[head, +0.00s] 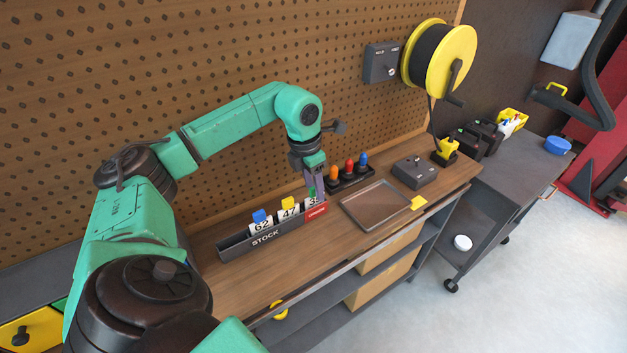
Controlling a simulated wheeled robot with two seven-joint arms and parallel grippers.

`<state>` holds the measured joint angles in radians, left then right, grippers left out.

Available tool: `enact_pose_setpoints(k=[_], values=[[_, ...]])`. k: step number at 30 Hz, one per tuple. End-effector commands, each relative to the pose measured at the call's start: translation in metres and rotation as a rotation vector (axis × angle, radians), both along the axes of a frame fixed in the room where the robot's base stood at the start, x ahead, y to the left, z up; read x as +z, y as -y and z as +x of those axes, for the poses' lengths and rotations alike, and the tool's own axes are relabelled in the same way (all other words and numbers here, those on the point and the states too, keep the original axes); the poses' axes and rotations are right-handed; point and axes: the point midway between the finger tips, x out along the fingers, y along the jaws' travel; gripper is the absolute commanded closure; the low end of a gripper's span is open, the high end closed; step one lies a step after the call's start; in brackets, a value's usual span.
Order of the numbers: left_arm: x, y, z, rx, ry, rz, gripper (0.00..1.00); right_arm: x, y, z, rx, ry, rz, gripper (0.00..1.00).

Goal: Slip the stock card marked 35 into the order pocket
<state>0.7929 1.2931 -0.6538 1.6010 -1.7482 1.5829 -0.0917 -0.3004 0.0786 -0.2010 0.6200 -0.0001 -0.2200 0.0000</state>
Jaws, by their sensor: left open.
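A dark rack marked STOCK (265,238) stands on the wooden bench and holds upright cards. The card marked 62 (262,226) has a blue tab, and the card marked 47 (289,212) has a yellow tab. At the rack's right end is a card with a green tab (311,201); only a 3 shows, the rest is hidden. A red piece with small white lettering (316,211) is at that end; I cannot read it or tell if it is the order pocket. My left gripper (317,191) is open, pointing down at the green-tabbed card. Whether it touches is unclear. My right gripper is out of view.
Behind and right of the rack is a holder with orange, red and blue-topped items (349,177). A pegboard wall (230,60) rises behind the bench.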

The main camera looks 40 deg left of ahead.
Motion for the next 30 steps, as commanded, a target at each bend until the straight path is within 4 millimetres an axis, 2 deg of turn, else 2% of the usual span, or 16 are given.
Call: enact_pose_setpoints(k=[4,7,13,18,22,30], values=[[0.009,0.0,0.0,0.0,0.003,-0.001,0.51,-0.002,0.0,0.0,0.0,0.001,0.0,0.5],[0.028,-0.001,-0.003,0.0,0.006,0.0,0.51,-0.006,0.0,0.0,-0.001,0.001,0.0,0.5],[0.089,-0.003,-0.011,-0.001,0.009,-0.002,0.51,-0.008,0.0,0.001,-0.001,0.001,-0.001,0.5],[0.133,-0.005,-0.018,-0.001,0.005,0.0,0.51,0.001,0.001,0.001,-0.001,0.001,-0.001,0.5],[0.144,-0.006,-0.02,0.0,0.001,0.0,0.51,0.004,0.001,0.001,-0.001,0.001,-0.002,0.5],[0.144,-0.006,-0.021,0.0,0.0,0.0,0.51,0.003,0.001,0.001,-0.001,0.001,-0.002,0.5]])
